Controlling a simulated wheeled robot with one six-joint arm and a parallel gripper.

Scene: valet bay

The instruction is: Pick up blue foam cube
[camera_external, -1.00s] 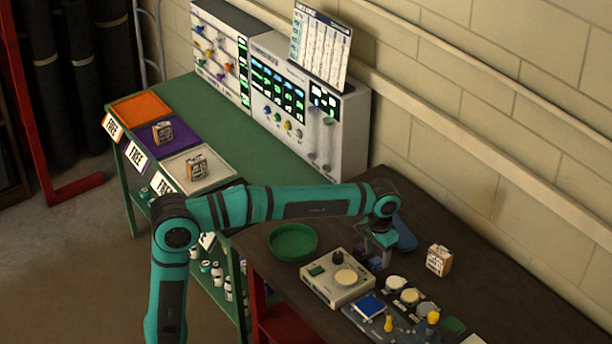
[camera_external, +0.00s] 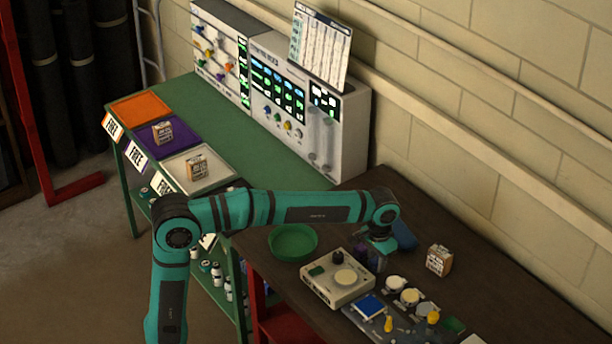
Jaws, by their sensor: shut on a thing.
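My gripper (camera_external: 379,252) is low over the dark table, just right of the beige box with the round pad. It is shut on a small dark bluish block, taken as the blue foam cube; the fingers and arm hide most of it, so its shape is not clear. A dark purple-blue patch (camera_external: 362,258) shows just left of the fingers. A larger blue item (camera_external: 404,236) lies right behind the wrist, partly covered by it.
A green bowl (camera_external: 292,242) and the beige box (camera_external: 337,279) stand left of my gripper. A printed cube (camera_external: 439,259) is to the right. A panel with round pads and yellow knobs (camera_external: 388,318) lies in front. Trays (camera_external: 211,183) sit on the green bench.

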